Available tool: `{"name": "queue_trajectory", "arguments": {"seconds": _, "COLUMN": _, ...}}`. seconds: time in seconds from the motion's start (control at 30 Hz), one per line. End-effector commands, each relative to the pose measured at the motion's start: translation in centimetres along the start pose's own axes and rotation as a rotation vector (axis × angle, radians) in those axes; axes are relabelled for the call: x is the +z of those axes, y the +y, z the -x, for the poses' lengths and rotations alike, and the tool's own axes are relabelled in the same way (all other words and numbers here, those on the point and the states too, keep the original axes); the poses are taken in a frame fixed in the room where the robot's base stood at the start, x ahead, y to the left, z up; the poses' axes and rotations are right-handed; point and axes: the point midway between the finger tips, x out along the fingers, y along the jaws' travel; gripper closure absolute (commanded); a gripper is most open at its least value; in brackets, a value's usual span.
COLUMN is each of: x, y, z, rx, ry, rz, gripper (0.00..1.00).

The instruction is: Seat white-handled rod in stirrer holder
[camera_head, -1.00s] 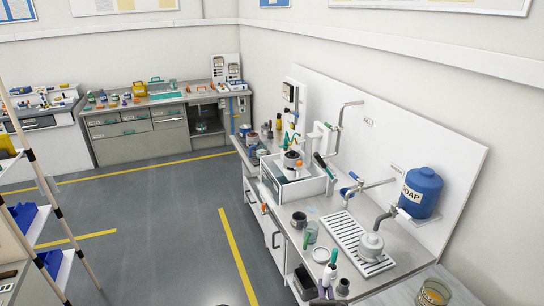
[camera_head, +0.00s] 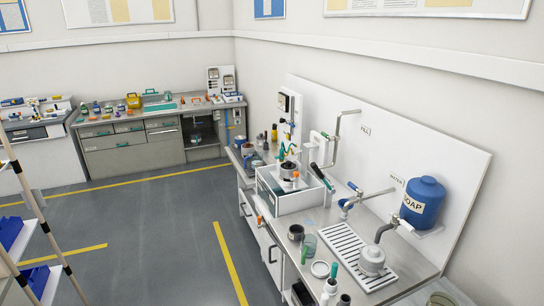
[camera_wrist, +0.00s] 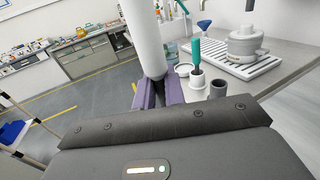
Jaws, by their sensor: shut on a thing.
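In the wrist view my gripper (camera_wrist: 158,90) has purple pads shut on a thick white handle (camera_wrist: 146,38), which I take for the white-handled rod. The handle rises, slightly tilted, and leaves the top of the view. The rod's lower part is hidden by my gripper. Just right of my gripper, a green-handled tool (camera_wrist: 196,54) stands upright in a white holder (camera_wrist: 197,87), with a dark cup (camera_wrist: 217,88) beside it. I cannot tell which is the stirrer holder. The green-handled tool also shows in the head view (camera_head: 333,270). My gripper cannot be made out there.
A white dish (camera_head: 320,269), a clear beaker (camera_head: 309,245) and a dark jar (camera_head: 296,232) stand on the counter behind. A slotted drain tray (camera_head: 346,258) holds a grey lidded vessel (camera_head: 371,260). A blue soap tank (camera_head: 424,200) hangs above. The floor left of the counter is clear.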

Motion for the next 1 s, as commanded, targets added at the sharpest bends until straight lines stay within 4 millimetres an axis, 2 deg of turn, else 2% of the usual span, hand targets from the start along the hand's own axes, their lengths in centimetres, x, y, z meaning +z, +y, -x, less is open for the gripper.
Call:
{"name": "queue_trajectory", "arguments": {"seconds": 0.03, "x": -2.9, "y": -0.1, "z": 0.6, "rx": -0.002, "ry": 0.003, "rz": -0.002, "gripper": 1.00}}
{"name": "queue_trajectory", "arguments": {"seconds": 0.13, "x": -5.5, "y": -0.1, "z": 1.5, "rx": -0.004, "ry": 0.001, "rz": -0.001, "gripper": 1.00}}
{"name": "queue_trajectory", "arguments": {"seconds": 0.23, "x": -7.0, "y": -0.1, "z": 2.2, "rx": -0.006, "ry": -0.002, "rz": 0.000, "gripper": 1.00}}
{"name": "queue_trajectory", "arguments": {"seconds": 1.0, "x": -7.2, "y": 0.0, "z": 2.5, "rx": -0.004, "ry": -0.003, "rz": 0.000, "gripper": 1.00}}
